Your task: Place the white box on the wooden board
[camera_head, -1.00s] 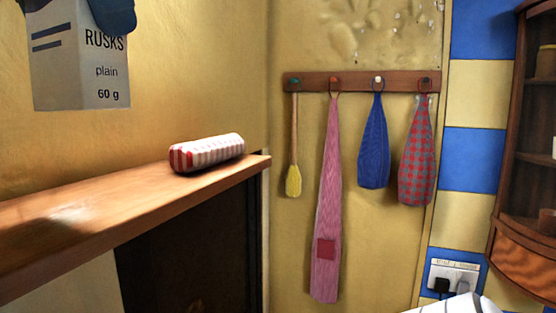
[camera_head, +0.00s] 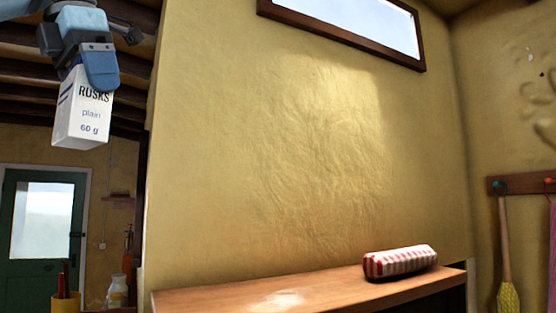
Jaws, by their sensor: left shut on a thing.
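The white box (camera_head: 82,124), printed "RUSKS plain 60 g", hangs in the air at the upper left, slightly tilted. My left gripper (camera_head: 92,72) is shut on its upper part, and a blue finger covers some of the box's top. A wooden board (camera_head: 225,296) runs like a shelf along the yellow wall at the bottom. The box is above and to the left of this board, well apart from it. My right gripper is not in view.
A red-and-white striped pouch (camera_head: 400,262) lies on the board's right part. The board's left and middle are clear. A hook rail (camera_head: 520,183) is at the right. A green door (camera_head: 42,235) and a yellow pot (camera_head: 66,303) show at the left.

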